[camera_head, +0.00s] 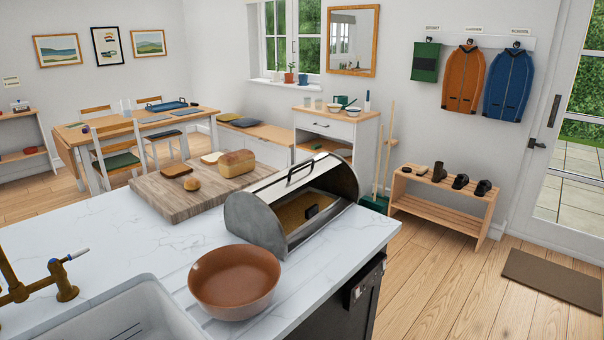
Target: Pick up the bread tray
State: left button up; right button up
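A grey metal bread bin (258,222) stands on the right end of the white worktop, with its lid raised. Inside it lies a tan, flat tray-like piece (293,212) with a dark handle (311,211) at its right side. The bin's walls and lid hide part of this piece. I cannot tell for sure which is the bread tray. Neither of my grippers is in view.
A brown bowl (234,282) stands in front of the bin near the worktop (110,240) edge. A sink (120,315) and brass tap (62,280) are at the left. The worktop left of the board is clear. A blue tray (166,106) lies on the far dining table.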

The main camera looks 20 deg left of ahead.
aim_at(297, 211)
jog(key=i+l+u, duration=0.1)
jog(key=u, duration=0.4)
jog(key=i+l+u, duration=0.1)
jog(key=u, duration=0.4)
jog(key=i+l+u, duration=0.25)
jog(key=l, duration=0.3)
jog(key=l+u, duration=0.25)
jog(key=l, duration=0.3)
jog(key=i+l+u, duration=0.1)
jog(key=l+u, duration=0.15)
jog(key=l, duration=0.4)
jog(key=i+l, duration=0.1)
jog(key=l, duration=1.25)
jog(key=i+l+u, duration=0.15)
jog(key=l, duration=1.15)
jog(key=k, duration=0.05)
